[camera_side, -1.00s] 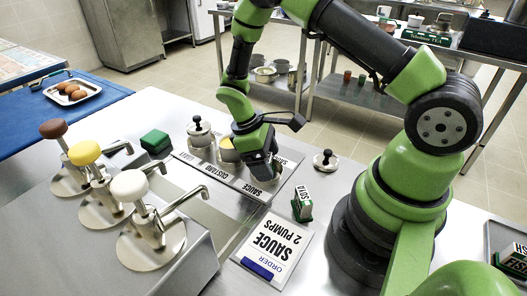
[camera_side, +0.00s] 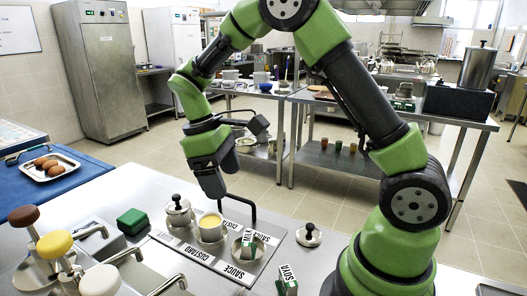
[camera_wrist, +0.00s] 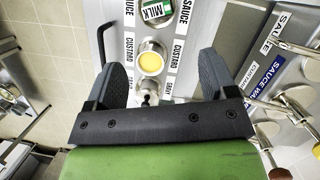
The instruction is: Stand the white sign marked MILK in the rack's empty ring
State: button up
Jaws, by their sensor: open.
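The white sign marked MILK (camera_side: 249,238), with a green part, is in the right-hand ring of the steel rack (camera_side: 205,256), at the SAUCE label. It looks roughly upright. The sign also shows at the top of the wrist view (camera_wrist: 157,12), inside that round ring, its lettering facing the camera. My gripper (camera_side: 213,187) is raised above the rack, up and left of the sign and apart from it. In the wrist view my gripper (camera_wrist: 161,80) has its two dark fingers wide apart, with nothing held between them.
The middle ring holds a yellow custard pot (camera_side: 210,226); the left one holds a lidded pot (camera_side: 178,212). A loose lid (camera_side: 308,235) and a SOYA sign (camera_side: 288,281) stand to the right. A green block (camera_side: 131,221) and sauce pumps (camera_side: 56,248) are left.

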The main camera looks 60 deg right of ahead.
jog(key=s+a+r+m+t+y, duration=0.3)
jog(key=s+r+m+t, duration=0.4)
jog(key=s, duration=0.8)
notch_tip(320, 180, up, 6)
jog(key=t, duration=0.3)
jog(key=shift+a+f+m, duration=0.2)
jog(key=shift+a+m, duration=0.1)
jog(key=shift+a, duration=0.1)
